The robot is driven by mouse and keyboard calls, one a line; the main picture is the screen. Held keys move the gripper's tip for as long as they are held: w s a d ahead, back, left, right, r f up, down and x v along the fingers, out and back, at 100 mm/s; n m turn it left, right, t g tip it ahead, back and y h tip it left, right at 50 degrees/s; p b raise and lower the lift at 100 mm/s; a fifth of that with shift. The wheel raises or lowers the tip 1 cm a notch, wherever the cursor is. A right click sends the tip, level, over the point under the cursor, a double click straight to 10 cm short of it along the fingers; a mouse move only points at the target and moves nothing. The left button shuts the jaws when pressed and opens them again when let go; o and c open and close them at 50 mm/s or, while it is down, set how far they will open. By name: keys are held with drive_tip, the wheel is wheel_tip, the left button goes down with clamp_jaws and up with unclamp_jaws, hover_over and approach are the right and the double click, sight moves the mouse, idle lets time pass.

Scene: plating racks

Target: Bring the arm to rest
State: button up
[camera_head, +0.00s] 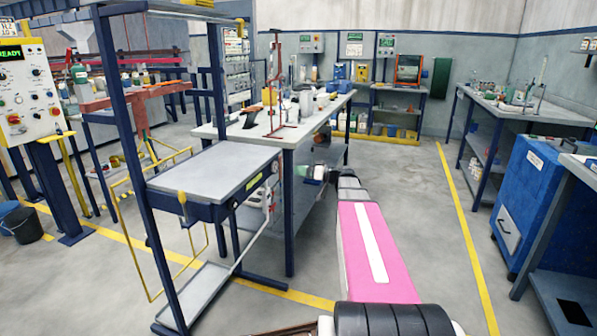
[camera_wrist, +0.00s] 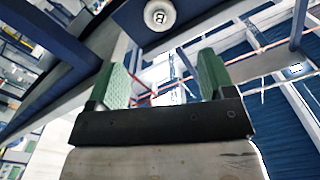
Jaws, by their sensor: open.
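My arm reaches forward in the head view, its pink link (camera_head: 375,250) over the open floor. Its far end is small and partly unclear beside the white-topped workbench (camera_head: 222,132). In the wrist view, my gripper (camera_wrist: 163,75) shows two green fingers set wide apart with nothing held between them. A dark blue frame part with a round white fitting (camera_wrist: 160,14) lies beyond the fingers. I cannot tell whether the fingers are near any of the frame.
A grey-topped stand (camera_head: 215,170) on blue posts is at left of the arm. A blue cabinet (camera_head: 530,200) and a side bench (camera_head: 520,110) are at right. Floor (camera_head: 415,185) between the arm and the yellow line is clear. A black bucket (camera_head: 22,225) stands far left.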

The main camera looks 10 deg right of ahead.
drive_tip(key=shift+a+f, duration=0.1)
drive_tip(key=s+a+f+m+g+h, duration=0.2)
drive_tip(key=s+a+f+g+h, duration=0.1)
drive_tip(key=s+a+f, duration=0.4)
drive_tip(key=s+a+f+m+g+h, duration=0.1)
drive_tip(key=s+a+f+g+h, duration=0.3)
drive_tip(key=f, duration=0.5)
drive_tip(key=s+d+f+m+g+h, duration=0.1)
drive_tip(key=s+f+h, duration=0.3)
drive_tip(key=s, duration=0.3)
drive_tip(key=s+d+f+m+g+h, duration=0.1)
drive_tip(key=s+f+m+g+h, duration=0.1)
drive_tip(key=s+f+h, duration=0.2)
drive_tip(key=shift+s+d+f+m, duration=0.15)
drive_tip(key=shift+s+f+m, duration=0.2)
drive_tip(key=shift+s, duration=1.4)
